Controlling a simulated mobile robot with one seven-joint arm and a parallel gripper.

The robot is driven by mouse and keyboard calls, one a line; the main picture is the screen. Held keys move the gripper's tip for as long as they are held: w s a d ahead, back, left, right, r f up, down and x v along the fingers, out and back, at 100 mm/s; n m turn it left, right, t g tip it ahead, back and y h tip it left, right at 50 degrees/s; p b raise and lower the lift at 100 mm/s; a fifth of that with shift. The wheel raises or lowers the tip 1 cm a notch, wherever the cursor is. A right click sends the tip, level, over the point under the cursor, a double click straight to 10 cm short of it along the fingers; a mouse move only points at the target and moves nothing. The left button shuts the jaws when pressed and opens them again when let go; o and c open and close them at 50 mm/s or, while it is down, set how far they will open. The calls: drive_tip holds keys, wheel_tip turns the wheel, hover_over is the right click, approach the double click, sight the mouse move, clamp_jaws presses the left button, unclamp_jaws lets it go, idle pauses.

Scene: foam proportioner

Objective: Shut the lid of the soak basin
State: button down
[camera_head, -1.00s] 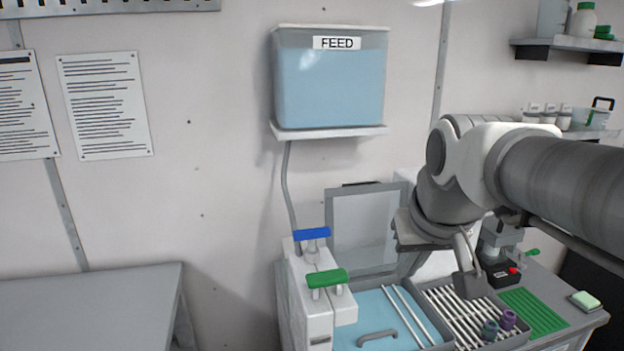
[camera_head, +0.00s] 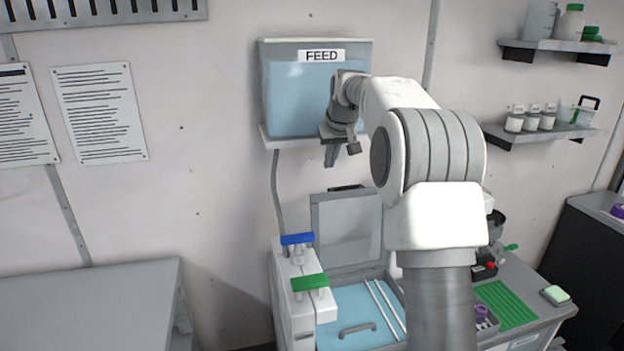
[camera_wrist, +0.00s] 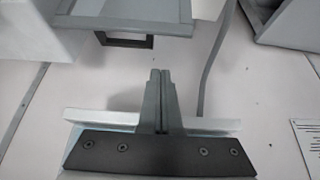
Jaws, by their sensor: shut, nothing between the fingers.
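The soak basin (camera_head: 330,298) is the blue-filled bay in the bench, with two pale rods and a grey handle (camera_head: 357,329) at its front. Its lid (camera_head: 346,230), a grey-framed panel, stands upright at the back, open. A black handle piece (camera_head: 346,187) shows at the lid's top edge. My gripper (camera_head: 331,160) is above the lid, in front of the feed tank. In the wrist view my gripper (camera_wrist: 158,75) has its fingers together and empty. The lid (camera_wrist: 120,22) and its black handle (camera_wrist: 125,41) show beyond the fingertips, apart from them. My arm hides the basin's right side.
The feed tank (camera_head: 280,95) hangs on the wall behind my gripper, with a hose (camera_head: 277,190) running down. Blue (camera_head: 297,239) and green (camera_head: 310,283) handled valves stand left of the basin. A drain mat (camera_head: 505,303) lies to the right. A grey table (camera_head: 90,300) stands left.

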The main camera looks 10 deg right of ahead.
drive_tip(key=shift+w+f, duration=0.3)
drive_tip(key=shift+w, duration=0.25)
drive_tip(key=p+x, duration=0.2)
drive_tip(key=x, duration=0.8)
drive_tip(key=s, duration=0.2)
drive_tip(key=s+r, duration=0.1)
drive_tip(key=s, duration=0.1)
drive_tip(key=shift+p, duration=0.3)
drive_tip(key=shift+s+f+b, duration=0.1)
drive_tip(key=shift+f+b, duration=0.05)
drive_tip(key=shift+b, duration=0.3)
